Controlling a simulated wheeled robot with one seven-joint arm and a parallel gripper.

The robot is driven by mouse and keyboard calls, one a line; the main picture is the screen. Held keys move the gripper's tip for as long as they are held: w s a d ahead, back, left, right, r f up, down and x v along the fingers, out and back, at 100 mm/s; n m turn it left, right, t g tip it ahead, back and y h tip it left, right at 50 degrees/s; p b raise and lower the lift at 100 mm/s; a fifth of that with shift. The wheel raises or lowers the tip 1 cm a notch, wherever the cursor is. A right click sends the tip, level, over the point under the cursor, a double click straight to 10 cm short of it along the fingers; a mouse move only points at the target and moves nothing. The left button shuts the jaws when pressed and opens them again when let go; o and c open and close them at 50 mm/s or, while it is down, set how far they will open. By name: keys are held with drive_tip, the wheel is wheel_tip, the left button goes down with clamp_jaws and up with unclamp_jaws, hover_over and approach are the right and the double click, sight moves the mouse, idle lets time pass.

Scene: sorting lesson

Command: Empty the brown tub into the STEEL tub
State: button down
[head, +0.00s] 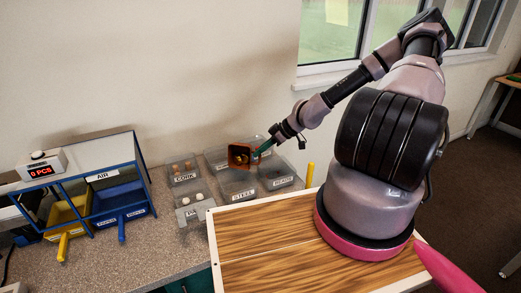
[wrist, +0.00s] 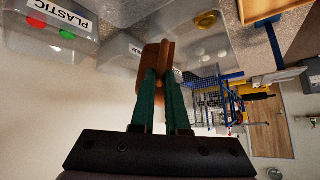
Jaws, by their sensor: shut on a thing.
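The brown tub (head: 231,156) is held up off the counter, tilted with its open mouth toward the head camera. Small orange-brown contents show inside it; what they are is too small to tell. My gripper (head: 262,149) is shut on the tub's right side. In the wrist view its green fingers (wrist: 168,82) pinch the brown tub (wrist: 153,57), whose inside is hidden there. The clear STEEL tub (head: 238,194) stands on the counter, just below the brown tub in the head view; I see nothing clearly in it.
Other clear tubs stand close around: CORK (head: 184,178) with brown pieces, a front one (head: 190,213) with white balls, and one (head: 283,182) to the right. A blue rack (head: 100,176) with yellow and blue bins stands left. The PLASTIC tub (wrist: 35,38) holds red and green pieces.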

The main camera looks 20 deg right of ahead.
drive_tip(key=shift+s+a+f, duration=0.2)
drive_tip(key=shift+s+a, duration=0.05)
drive_tip(key=shift+s, duration=0.1)
drive_tip(key=shift+r+t, duration=0.15)
drive_tip(key=shift+t, duration=0.25)
drive_tip(key=s+a+f+n+t+h, duration=0.1)
drive_tip(key=s+a+n+t+h, duration=0.2)
drive_tip(key=s+n+t, duration=0.1)
drive_tip(key=shift+s+f+n+t, duration=0.3)
drive_tip(key=shift+s+t, duration=0.6)
drive_tip(key=shift+t, duration=0.5)
drive_tip(key=shift+s, duration=0.1)
